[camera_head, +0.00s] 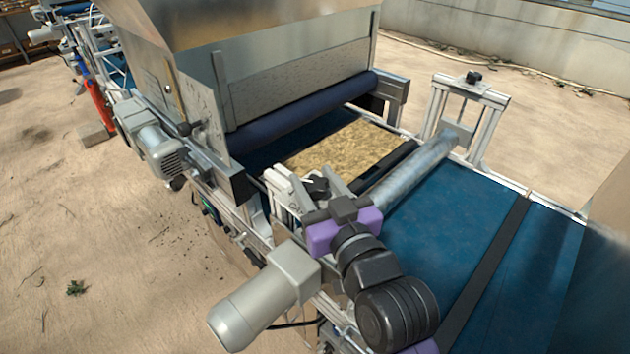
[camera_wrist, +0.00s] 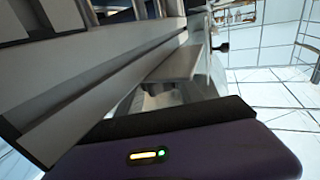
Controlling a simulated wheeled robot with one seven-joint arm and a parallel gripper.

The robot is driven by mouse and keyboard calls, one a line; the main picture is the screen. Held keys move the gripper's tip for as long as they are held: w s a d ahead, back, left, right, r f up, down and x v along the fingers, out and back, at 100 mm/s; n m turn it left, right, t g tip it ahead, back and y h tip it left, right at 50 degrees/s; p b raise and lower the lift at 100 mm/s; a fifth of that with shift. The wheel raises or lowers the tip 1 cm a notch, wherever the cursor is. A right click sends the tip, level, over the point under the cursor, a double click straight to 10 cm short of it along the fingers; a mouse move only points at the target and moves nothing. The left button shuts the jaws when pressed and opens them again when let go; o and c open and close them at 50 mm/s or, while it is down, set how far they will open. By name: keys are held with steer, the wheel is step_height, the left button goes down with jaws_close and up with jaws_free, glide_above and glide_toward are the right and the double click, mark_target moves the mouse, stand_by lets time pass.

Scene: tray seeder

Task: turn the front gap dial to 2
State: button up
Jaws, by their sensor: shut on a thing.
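The front gap dial (camera_head: 318,187) is a small black knob on top of the near roller bracket (camera_head: 284,190). My gripper (camera_head: 330,200) is at this bracket, its purple body (camera_head: 345,232) just in front of the dial. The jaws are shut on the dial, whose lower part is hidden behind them. The dial's number and pointer cannot be read. In the wrist view, my purple gripper housing (camera_wrist: 190,155) with a small lit indicator fills the bottom. Grey metal framework lies beyond it, and the grip itself is hidden there.
A matching black knob (camera_head: 473,77) tops the far bracket (camera_head: 470,92). A metal roller (camera_head: 410,172) spans the blue belt (camera_head: 450,215) between the brackets. A grey motor (camera_head: 250,297) sticks out at the near side, close to my arm. The hopper (camera_head: 290,85) stands behind.

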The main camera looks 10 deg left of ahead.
steer(key=shift+r+m+t+h+p, duration=0.1)
steer(key=shift+m+t+h+p, duration=0.5)
steer(key=shift+h, duration=0.4)
steer(key=shift+c, duration=0.3)
steer(key=shift+a+f+m+t+h+b, duration=0.15)
steer(key=shift+m+h+b, duration=0.15)
steer(key=shift+m+h, duration=0.3)
steer(key=shift+d+f+m+t+h+b, duration=0.15)
steer(key=shift+m+h+b, duration=0.2)
steer(key=shift+h, duration=0.35)
steer(key=m+h+b, duration=0.2)
steer(key=h+b, duration=0.1)
steer(key=m+h+b, duration=0.2)
steer(key=h+b, duration=0.1)
steer(key=b, duration=0.1)
steer(key=shift+a+f+t, duration=0.15)
steer(key=shift+t, duration=0.15)
steer(key=m+h+b, duration=0.1)
steer(key=h, duration=0.1)
steer(key=m+g+h+b, duration=0.1)
steer(key=m+h+b, duration=0.1)
steer(key=m+g+h+b, duration=0.1)
steer(key=h+b, duration=0.1)
steer(key=h, duration=0.1)
steer(key=shift+r+m, duration=0.25)
steer(key=shift+m, duration=0.1)
steer(key=shift+d+g+h+b, duration=0.2)
steer(key=shift+g+h+b, duration=0.1)
steer(key=o, duration=1.4)
steer(key=shift+r, duration=0.1)
